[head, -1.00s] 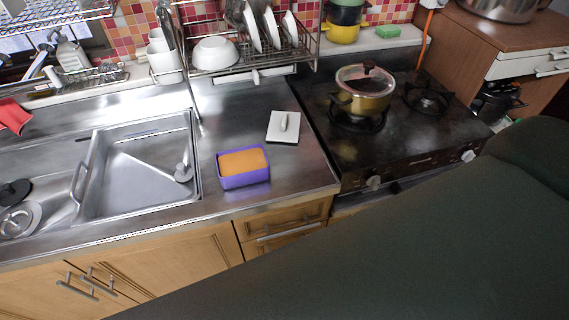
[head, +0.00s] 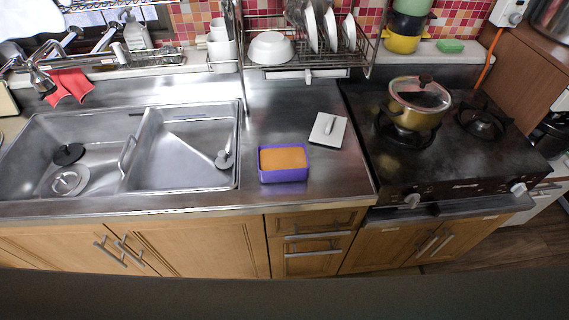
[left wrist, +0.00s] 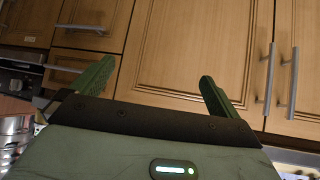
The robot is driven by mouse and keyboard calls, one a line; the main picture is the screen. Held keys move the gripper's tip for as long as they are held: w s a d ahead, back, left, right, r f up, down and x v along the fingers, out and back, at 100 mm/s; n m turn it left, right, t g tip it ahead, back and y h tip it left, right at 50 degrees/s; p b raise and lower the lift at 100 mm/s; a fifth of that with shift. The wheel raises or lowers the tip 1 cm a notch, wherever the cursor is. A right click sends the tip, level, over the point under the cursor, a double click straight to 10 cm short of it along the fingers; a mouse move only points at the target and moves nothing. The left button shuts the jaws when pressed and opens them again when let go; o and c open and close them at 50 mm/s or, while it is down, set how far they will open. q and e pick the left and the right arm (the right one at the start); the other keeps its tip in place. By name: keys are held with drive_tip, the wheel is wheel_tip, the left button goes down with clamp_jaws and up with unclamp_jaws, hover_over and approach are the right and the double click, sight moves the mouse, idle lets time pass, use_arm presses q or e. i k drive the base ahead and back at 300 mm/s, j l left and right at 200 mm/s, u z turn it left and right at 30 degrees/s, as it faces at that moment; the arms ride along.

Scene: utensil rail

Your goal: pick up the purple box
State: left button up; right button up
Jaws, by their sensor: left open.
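The purple box (head: 284,175) stands on the steel counter between the sink and the stove, near the front edge. Its top shows an orange filling or surface. In the left wrist view my left gripper (left wrist: 150,82) is open and empty, with its two green fingers spread apart. It faces the wooden cabinet doors (left wrist: 195,50), and the box is not in that view. My right gripper is in neither view.
A white lid-like board with a handle (head: 327,130) lies behind the box to the right. The double sink (head: 130,190) is to the left. A lidded pot (head: 420,105) stands on the stove (head: 450,165). A dish rack (head: 310,62) with white dishes is behind.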

sight(287, 162)
drive_tip(key=l, duration=0.55)
drive_tip(key=k+l+u, duration=0.1)
drive_tip(key=l, duration=0.5)
drive_tip(key=l+u, duration=0.1)
drive_tip(key=l, duration=0.45)
drive_tip(key=k+l, duration=0.15)
drive_tip(key=l, duration=0.45)
drive_tip(key=k+l+u, duration=0.1)
drive_tip(key=l, duration=0.45)
